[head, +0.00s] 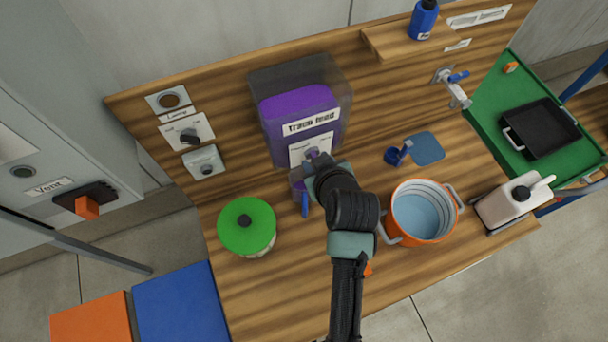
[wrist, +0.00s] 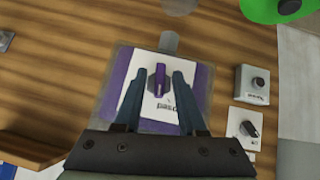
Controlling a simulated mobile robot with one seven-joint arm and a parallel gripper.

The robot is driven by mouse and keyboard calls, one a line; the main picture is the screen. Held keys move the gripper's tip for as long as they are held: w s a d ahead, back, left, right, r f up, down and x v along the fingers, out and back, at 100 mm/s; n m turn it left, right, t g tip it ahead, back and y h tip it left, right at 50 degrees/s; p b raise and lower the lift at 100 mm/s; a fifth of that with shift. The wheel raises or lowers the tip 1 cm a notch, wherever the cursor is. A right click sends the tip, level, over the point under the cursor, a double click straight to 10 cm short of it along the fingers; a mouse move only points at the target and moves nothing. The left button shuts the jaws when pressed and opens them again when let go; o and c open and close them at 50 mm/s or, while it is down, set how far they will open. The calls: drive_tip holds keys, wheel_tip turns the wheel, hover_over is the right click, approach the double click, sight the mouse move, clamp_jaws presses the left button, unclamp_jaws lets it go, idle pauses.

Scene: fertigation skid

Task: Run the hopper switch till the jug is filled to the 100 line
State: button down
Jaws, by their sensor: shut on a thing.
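The hopper (head: 260,85) is a clear box labelled "Trace feed", part filled with purple, at the back middle of the bench. Its switch (wrist: 160,80) is a small purple lever on a white plate. My gripper (wrist: 160,85) is at the hopper's front with a finger on each side of the lever, shut on it. In the head view my gripper (head: 317,167) partly covers the plate. The jug (head: 297,184), with a blue handle, stands below the hopper front beside my gripper. It is partly hidden; its fill and its 100 line cannot be read.
A green-lidded pot (head: 246,226) stands left of my arm. A blue scoop-like item (head: 397,153), a tap (head: 456,92) and wall switches (head: 188,132) are nearby.

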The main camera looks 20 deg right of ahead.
drive_tip(key=shift+f, duration=0.1)
idle(0.5)
drive_tip(key=n+h+b, duration=0.2)
drive_tip(key=h, duration=0.1)
drive_tip(key=shift+a+h, duration=0.25)
drive_tip(key=shift+h, duration=0.05)
drive_tip(key=shift+f, duration=0.1)
drive_tip(key=h+b, duration=0.1)
drive_tip(key=b, duration=0.1)
drive_tip(key=shift+a+f+n+t+b, duration=0.1)
drive_tip(key=shift+f+n+t+b, duration=0.2)
drive_tip(key=shift+n+t, duration=0.1)
drive_tip(key=shift+c, duration=2)
unclamp_jaws()
drive_tip(key=shift+r+p, duration=0.35)
drive_tip(key=shift+p, duration=0.05)
